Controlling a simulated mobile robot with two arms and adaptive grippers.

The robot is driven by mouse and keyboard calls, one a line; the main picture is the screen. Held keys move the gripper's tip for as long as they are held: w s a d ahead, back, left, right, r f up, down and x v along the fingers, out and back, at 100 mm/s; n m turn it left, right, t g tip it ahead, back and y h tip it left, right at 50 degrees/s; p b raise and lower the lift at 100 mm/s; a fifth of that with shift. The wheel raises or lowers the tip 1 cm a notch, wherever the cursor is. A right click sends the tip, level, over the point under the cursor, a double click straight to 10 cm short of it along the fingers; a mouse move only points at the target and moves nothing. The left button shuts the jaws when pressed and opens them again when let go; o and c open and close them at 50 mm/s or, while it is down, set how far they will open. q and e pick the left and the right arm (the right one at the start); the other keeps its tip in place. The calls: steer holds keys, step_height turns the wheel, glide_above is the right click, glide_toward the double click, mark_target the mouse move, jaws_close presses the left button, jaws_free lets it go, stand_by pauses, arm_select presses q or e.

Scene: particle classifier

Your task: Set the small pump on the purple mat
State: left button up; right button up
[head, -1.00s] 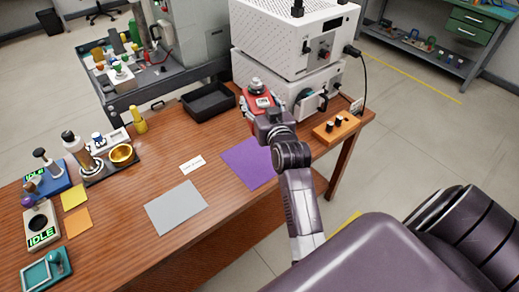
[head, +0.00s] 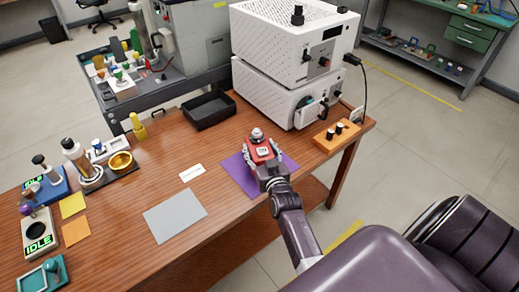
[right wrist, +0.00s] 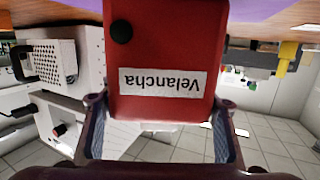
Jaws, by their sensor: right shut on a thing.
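The small pump (head: 259,147) is a red body with a pale label and a grey top. In the head view it is over the purple mat (head: 236,171). My right gripper (head: 262,160) is shut on the pump from the near side. In the right wrist view the red pump (right wrist: 165,50) fills the middle, its label reading "Velancha" upside down, between the two fingers (right wrist: 160,125). A strip of the purple mat (right wrist: 255,8) shows at that view's top edge. I cannot tell whether the pump's base touches the mat. My left gripper is not in view.
A grey mat (head: 175,215) and a white card (head: 191,172) lie left of the purple mat. A black tray (head: 209,112) and stacked white instruments (head: 290,50) stand behind. An orange block with black knobs (head: 337,137) is at the right table edge.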

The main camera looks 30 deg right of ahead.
stand_by(0.3)
steer(key=shift+f, duration=0.1)
steer(key=o, duration=1.8)
steer(key=shift+f, duration=0.15)
steer(key=shift+s+a+r, duration=0.1)
steer(key=shift+s+r, duration=0.15)
steer(key=p+v, duration=0.6)
steer(key=v, duration=0.5)
steer(key=shift+s+p, duration=0.3)
steer(key=shift+p, duration=0.1)
